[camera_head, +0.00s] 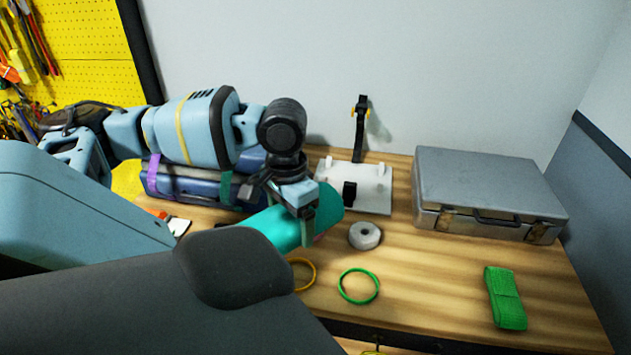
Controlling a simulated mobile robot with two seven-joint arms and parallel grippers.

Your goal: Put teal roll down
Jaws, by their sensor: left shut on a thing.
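The teal roll (277,228) is a smooth cylinder lying on its side, with its far end pointing right. My left gripper (303,232) is shut on it from above, near its right end. My right gripper is not in view.
Behind are a white stand (372,188) and a blue strapped bundle (190,184). A grey case (485,190) and green strap (505,298) are right.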

